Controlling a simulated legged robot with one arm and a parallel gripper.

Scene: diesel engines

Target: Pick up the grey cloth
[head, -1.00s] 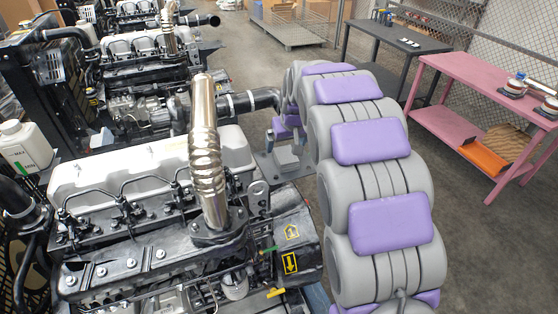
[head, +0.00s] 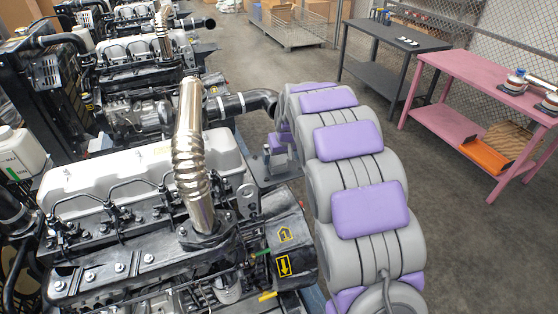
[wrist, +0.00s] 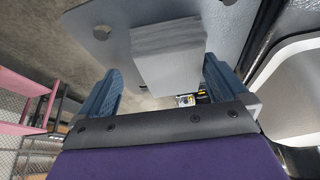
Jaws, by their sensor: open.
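The grey cloth (wrist: 168,55) is a folded, layered light-grey block. In the wrist view it lies on a grey metal plate (wrist: 120,30) with round holes. My gripper (wrist: 160,82) is open, with one blue finger on each side of the cloth's near part and visible gaps between. I cannot tell whether the fingers are level with it. In the head view the cloth (head: 279,163) shows small beside the engine, on the plate (head: 263,176), partly hidden by my arm.
A diesel engine (head: 140,180) with an upright metal exhaust pipe (head: 190,155) stands close left of my arm. More engines stand behind. A pink table (head: 480,80) and a dark table (head: 390,42) are at right. Floor between them and my arm is clear.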

